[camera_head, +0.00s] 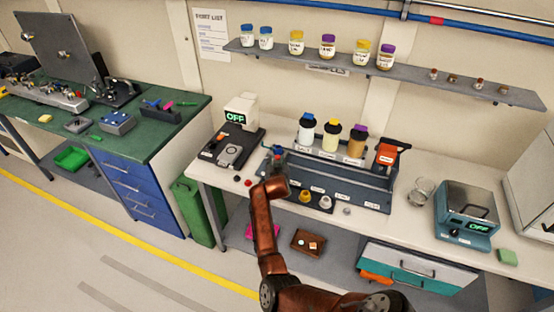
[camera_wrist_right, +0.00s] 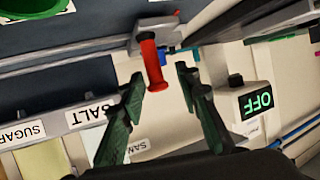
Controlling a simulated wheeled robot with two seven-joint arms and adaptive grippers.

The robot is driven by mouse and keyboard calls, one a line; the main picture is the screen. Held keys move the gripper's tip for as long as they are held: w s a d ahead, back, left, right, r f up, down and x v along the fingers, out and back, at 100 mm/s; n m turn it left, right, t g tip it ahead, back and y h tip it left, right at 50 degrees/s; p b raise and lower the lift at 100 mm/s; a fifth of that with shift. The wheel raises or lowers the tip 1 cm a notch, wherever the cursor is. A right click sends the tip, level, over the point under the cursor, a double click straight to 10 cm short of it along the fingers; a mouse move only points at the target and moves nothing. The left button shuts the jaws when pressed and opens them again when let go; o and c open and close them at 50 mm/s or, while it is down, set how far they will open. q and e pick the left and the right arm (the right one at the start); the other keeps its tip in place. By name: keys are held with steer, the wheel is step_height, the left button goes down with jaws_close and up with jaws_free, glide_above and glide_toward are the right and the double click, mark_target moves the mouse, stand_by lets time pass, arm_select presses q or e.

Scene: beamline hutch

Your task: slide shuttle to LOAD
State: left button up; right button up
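The shuttle (camera_wrist_right: 157,28) shows in the right wrist view as a grey block with an upright red handle (camera_wrist_right: 152,62). It sits at the left part of the long blue-grey dispenser station (camera_head: 335,184) on the bench. My right gripper (camera_wrist_right: 159,76) is open, its two dark fingers on either side of the handle with gaps visible. In the head view my right gripper (camera_head: 278,156) is over the station's left end and hides most of the shuttle. I cannot read a LOAD label. My left gripper is not in view.
Bottles with blue, yellow and purple caps (camera_head: 331,137) stand behind the station, an orange-topped unit (camera_head: 389,153) at its right. A balance showing OFF (camera_head: 236,115) stands left. A jar shelf (camera_head: 400,73) hangs above.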

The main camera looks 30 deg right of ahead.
steer(key=v, duration=0.5)
steer(key=shift+s+a+r, duration=0.1)
steer(key=shift+a, duration=0.05)
stand_by(0.3)
